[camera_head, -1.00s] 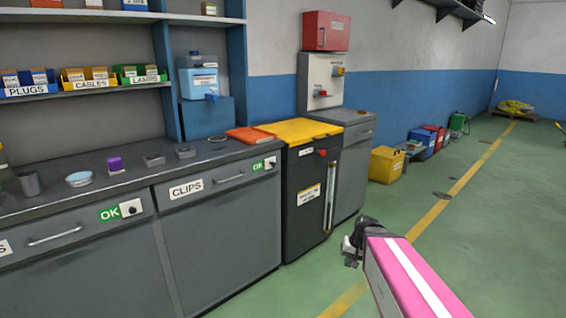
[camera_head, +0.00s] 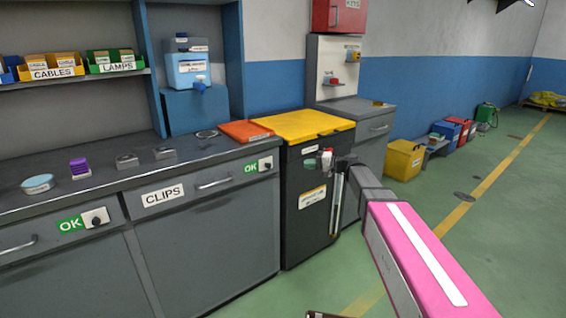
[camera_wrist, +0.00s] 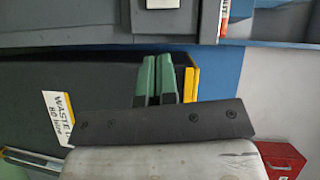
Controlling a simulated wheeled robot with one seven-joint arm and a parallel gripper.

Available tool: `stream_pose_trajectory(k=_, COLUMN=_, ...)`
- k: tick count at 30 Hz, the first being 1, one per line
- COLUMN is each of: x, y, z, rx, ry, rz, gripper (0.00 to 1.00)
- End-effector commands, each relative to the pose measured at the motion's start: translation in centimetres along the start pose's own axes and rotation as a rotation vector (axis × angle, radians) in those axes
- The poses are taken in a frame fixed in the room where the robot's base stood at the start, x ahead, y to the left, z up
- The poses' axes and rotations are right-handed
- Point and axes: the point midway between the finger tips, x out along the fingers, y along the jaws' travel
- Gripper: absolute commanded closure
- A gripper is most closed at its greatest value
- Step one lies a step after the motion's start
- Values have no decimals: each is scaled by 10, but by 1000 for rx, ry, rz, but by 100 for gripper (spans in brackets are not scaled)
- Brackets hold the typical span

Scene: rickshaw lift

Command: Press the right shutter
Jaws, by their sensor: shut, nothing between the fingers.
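I cannot make out anything that is clearly a shutter in either view. My gripper (camera_head: 313,163) is in front of the black waste bin (camera_head: 298,227) with the yellow lid (camera_head: 303,126). In the wrist view its two green fingers (camera_wrist: 156,80) lie close together, shut and empty. In that view the bin's dark side (camera_wrist: 95,75) lies behind them, and I cannot tell whether they touch it. My wrist hides part of the bin's front. The grey cabinet with the CLIPS label (camera_head: 162,195) stands left of the bin.
The counter (camera_head: 110,182) carries small items and an orange tray (camera_head: 246,131). A blue container (camera_head: 190,68) stands behind on a blue box. A red box (camera_head: 340,14) is up on the wall. A yellow crate (camera_head: 404,160) is on the floor.

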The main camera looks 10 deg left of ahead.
Motion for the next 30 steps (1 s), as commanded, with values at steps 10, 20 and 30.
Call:
stream_pose_trajectory(k=10, x=2, y=-6, z=-3, rx=1, ry=1, rz=-21, gripper=100)
stream_pose_trajectory(k=20, x=26, y=-6, z=-3, rx=1, ry=-1, rz=-20, gripper=100)
stream_pose_trajectory(k=30, x=89, y=-6, z=-4, rx=1, ry=-1, rz=-19, gripper=100)
